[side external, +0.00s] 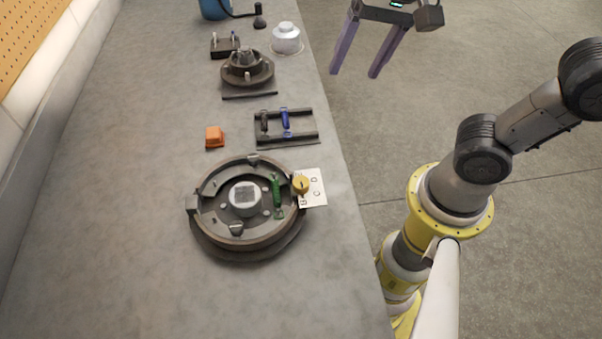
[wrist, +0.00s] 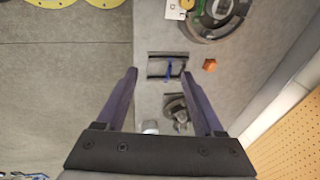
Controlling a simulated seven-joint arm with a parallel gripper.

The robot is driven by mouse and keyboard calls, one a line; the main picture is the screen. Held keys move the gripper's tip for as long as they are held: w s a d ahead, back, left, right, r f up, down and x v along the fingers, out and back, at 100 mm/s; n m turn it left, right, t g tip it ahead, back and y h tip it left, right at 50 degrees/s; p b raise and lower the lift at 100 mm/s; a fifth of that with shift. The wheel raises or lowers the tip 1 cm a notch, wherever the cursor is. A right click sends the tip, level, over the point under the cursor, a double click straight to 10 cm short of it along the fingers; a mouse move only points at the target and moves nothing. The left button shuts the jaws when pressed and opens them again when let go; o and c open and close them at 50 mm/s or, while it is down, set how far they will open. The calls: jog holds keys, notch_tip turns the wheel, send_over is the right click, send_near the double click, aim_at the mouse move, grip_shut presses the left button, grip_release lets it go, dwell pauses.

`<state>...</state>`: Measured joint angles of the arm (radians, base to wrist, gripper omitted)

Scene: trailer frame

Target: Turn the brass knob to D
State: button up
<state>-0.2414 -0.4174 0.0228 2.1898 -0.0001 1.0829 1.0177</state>
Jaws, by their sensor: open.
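The brass knob (side external: 300,184) sits at the right edge of a round dark metal fixture, beside a white lettered card (side external: 313,188). The letters C and D can be made out on the card; the knob has a dark mark on top, but which letter it faces I cannot tell. In the wrist view the knob (wrist: 187,4) and card (wrist: 174,10) show at the top edge. My gripper (side external: 354,74) is open and empty, above the floor side of the bench's far right edge, well away from the knob. It also shows in the wrist view (wrist: 160,72).
The round fixture (side external: 205,232) has a green handle (side external: 277,192). Behind it on the bench (side external: 120,200) are an orange block (side external: 214,137), a rack with a blue handle (side external: 286,123), a smaller round fixture (side external: 247,70) and a white canister (side external: 286,38). The bench's left side is clear.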

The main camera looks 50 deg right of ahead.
jog(key=w+a+f+g, duration=0.2)
jog(key=w+a, duration=0.1)
jog(key=a, duration=0.3)
jog(key=n+g, duration=0.1)
jog(key=n, duration=0.1)
send_near(301, 181)
jog(key=shift+h, duration=0.4)
jog(key=f, duration=0.8)
jog(key=shift+a+f, duration=0.3)
jog(key=shift+a, duration=0.05)
grip_shut()
